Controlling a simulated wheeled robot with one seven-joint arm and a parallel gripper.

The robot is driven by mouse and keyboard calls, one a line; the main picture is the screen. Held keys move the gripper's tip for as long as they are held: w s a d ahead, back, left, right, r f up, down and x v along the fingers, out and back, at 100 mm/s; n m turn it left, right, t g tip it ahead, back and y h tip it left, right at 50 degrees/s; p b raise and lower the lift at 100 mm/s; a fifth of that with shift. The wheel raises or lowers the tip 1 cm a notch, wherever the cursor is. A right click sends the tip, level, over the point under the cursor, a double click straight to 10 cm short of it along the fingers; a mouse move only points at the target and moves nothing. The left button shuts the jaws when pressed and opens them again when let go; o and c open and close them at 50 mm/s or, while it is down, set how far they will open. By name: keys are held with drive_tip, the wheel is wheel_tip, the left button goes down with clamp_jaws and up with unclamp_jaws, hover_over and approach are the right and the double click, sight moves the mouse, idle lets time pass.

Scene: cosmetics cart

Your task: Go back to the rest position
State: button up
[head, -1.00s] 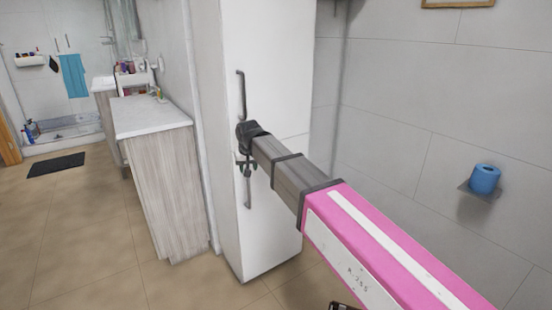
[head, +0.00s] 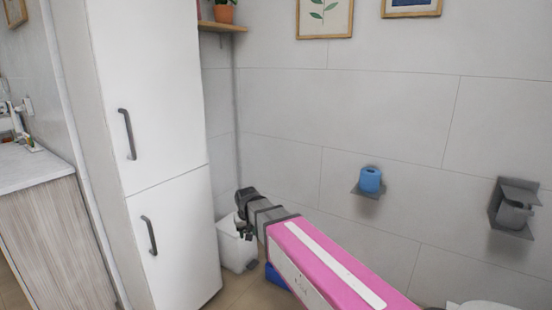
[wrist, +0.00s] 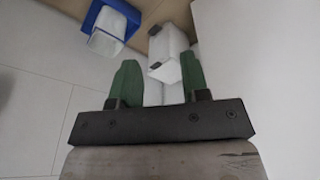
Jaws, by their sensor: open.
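My gripper (head: 243,232) is at the end of my pink and grey arm, in front of the wall to the right of the tall white cabinet (head: 150,110). The wrist view shows its two green fingers (wrist: 158,88) apart with nothing held between them. A white bin (wrist: 172,55) shows beyond the fingertips, apart from them. In the head view the arm hides part of this bin (head: 232,252).
A blue container (wrist: 118,14) with a white item stands on the floor near the bin. A blue roll (head: 370,180) and a grey holder (head: 515,210) are on the wall at right. A wood-fronted counter (head: 55,240) stands at left.

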drive_tip(key=s+d+f+m, duration=0.1)
drive_tip(key=s+d+f, duration=0.2)
drive_tip(key=d, duration=0.7)
drive_tip(key=s+d+f+m+g, duration=0.1)
drive_tip(key=s+d+f, duration=0.2)
drive_tip(key=d, duration=0.7)
drive_tip(key=s+d+f+m+g, duration=0.1)
drive_tip(key=s+d+f, duration=0.3)
drive_tip(key=d, duration=0.6)
drive_tip(key=shift+f+m, duration=0.25)
drive_tip(key=shift+m, duration=0.15)
